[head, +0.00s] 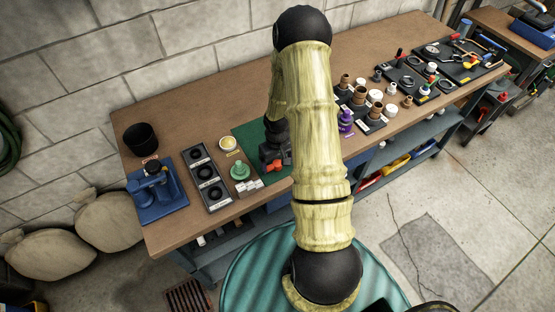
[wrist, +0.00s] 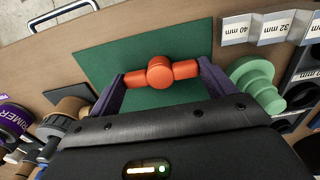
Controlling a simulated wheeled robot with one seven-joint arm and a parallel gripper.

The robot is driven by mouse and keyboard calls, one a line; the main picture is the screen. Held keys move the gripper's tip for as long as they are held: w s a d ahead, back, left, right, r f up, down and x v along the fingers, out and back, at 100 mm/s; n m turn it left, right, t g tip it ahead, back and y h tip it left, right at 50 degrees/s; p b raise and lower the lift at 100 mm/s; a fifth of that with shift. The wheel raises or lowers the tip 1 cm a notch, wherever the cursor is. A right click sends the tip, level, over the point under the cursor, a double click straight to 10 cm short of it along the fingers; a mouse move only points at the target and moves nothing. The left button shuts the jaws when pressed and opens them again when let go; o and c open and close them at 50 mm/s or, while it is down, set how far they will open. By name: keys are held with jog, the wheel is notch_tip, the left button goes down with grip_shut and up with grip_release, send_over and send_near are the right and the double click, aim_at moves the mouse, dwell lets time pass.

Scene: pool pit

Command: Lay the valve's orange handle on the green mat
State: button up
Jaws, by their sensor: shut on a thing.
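The valve's orange handle (wrist: 160,73) is a T-shaped piece with a round hub and two arms. In the wrist view it is between the two purple fingers of my gripper (wrist: 161,80), which are shut on the ends of its arms. The green mat (wrist: 135,50) lies on the bench behind and below the handle. I cannot tell whether the handle touches the mat. No valve body shows attached to the handle.
A green stepped fitting (head: 240,172) and small size labels (head: 249,188) stand left of the mat. A black tray of rings (head: 208,180) and a blue vise (head: 155,190) are further left. A purple primer can (head: 346,120) and several fittings stand to the right.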

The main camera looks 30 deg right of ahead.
aim_at(278, 163)
jog(key=shift+f, duration=0.15)
jog(key=o, duration=0.9)
jog(key=shift+c, duration=0.2)
notch_tip(278, 163, up, 12)
jog(key=b, duration=0.2)
jog(key=shift+r, duration=0.2)
jog(key=s+a+r+t, duration=0.2)
jog(key=s+a+r, duration=0.8)
jog(key=s+a, duration=0.1)
jog(key=shift+s+a+r+t, duration=0.3)
jog(key=shift+a+r, duration=0.1)
jog(key=shift+a, duration=0.4)
